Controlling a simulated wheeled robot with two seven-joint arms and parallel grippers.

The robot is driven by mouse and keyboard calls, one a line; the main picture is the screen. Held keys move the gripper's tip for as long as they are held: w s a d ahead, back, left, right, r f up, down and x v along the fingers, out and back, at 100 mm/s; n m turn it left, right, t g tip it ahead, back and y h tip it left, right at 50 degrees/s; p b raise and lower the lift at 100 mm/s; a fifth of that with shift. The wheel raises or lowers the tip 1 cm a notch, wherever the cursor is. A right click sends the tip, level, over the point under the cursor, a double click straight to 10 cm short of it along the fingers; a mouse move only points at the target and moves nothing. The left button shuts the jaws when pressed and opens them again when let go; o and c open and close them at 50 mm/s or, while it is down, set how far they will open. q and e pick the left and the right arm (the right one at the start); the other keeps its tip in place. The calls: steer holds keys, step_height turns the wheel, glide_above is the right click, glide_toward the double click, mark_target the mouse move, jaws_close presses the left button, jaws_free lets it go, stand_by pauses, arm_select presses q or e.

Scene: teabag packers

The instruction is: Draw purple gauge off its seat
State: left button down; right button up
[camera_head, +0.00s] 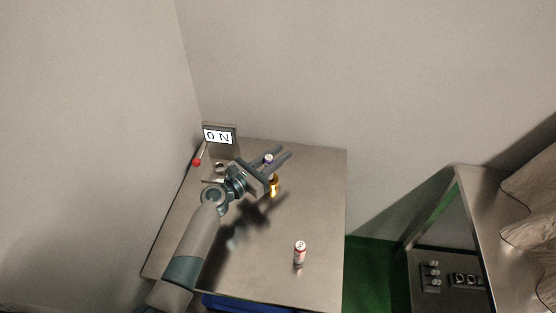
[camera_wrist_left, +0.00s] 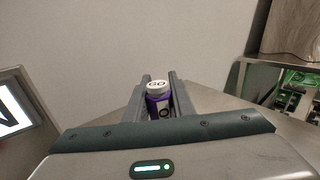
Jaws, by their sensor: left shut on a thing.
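The purple gauge (camera_head: 268,159) is a small cylinder with a white top, between the fingers of my left gripper (camera_head: 285,152). In the left wrist view the gauge (camera_wrist_left: 159,104) shows a white cap marked "GO" over a purple body. My left gripper (camera_wrist_left: 160,84) is shut on it, with a finger on each side. A gold seat (camera_head: 274,188) stands on the table just below the gripper in the head view. I cannot tell whether the gauge's lower end is clear of the seat, as the gripper hides it. My right gripper is not in view.
A display box (camera_head: 219,137) stands at the table's back left, beside a red-knobbed lever (camera_head: 196,162). A red and white cylinder (camera_head: 299,256) stands near the front of the metal table (camera_head: 320,205). The table's right side is clear. Another bench (camera_head: 480,215) holds sacks at right.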

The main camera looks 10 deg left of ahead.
arm_select(q)
steer(key=s+d+r+p, duration=0.2)
steer(key=s+d+r, duration=0.2)
steer(key=d+r, duration=0.4)
steer(key=d, duration=0.3)
steer(key=shift+p, duration=0.4)
